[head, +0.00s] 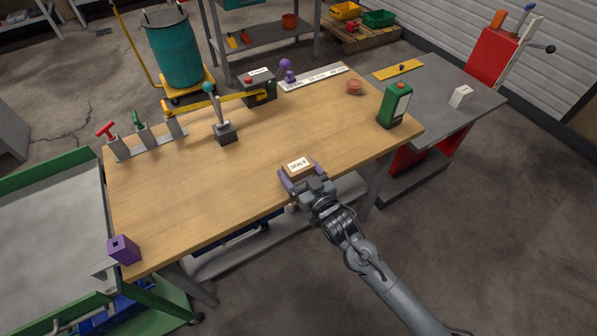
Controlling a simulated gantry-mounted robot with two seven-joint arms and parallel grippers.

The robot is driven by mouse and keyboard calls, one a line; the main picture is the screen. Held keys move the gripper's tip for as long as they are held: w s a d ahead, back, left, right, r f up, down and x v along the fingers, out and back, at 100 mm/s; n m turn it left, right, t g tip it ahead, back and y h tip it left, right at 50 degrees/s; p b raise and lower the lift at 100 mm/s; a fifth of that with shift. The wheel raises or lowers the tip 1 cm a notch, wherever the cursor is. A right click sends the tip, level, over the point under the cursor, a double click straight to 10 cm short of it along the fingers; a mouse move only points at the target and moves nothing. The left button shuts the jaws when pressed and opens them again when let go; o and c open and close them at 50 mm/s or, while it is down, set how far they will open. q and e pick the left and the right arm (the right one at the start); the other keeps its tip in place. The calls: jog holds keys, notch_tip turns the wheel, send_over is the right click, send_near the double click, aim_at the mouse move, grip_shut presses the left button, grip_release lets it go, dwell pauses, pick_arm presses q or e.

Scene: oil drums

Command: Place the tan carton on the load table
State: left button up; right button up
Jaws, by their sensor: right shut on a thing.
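The tan carton (297,160) has a white label with dark lettering on top. It is at the front edge of the wooden bench, between the purple fingers of my right gripper (298,178). The right gripper is shut on it, and its fingers hide parts of the carton's sides. I cannot tell whether the carton touches the bench top. My left gripper is out of view. No surface is marked as the load table; a green-rimmed grey table (45,235) stands at the left, and a grey table (450,115) at the right.
The wooden bench (185,195) holds a lever with a teal knob (222,125), a green canister (395,105), a reddish round thing (354,87) and several handles at the back left. A purple block (124,249) is at its front left corner. The bench's middle is clear.

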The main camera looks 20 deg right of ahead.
aim_at(301, 165)
jog(key=shift+r+p, duration=0.3)
jog(key=shift+r, duration=0.45)
jog(key=r, duration=0.1)
jog(key=r+p, duration=0.1)
jog(key=r, duration=0.1)
jog(key=shift+s+d+r+p, duration=0.1)
jog(key=shift+s+d+p, duration=0.05)
jog(key=shift+d+p, duration=0.2)
jog(key=s+d+r+p, duration=0.3)
jog(key=s+d+r, duration=0.3)
jog(key=s+d, duration=0.1)
jog(key=shift+d+p, duration=0.35)
jog(key=shift+d, duration=0.35)
jog(key=shift+w, duration=0.1)
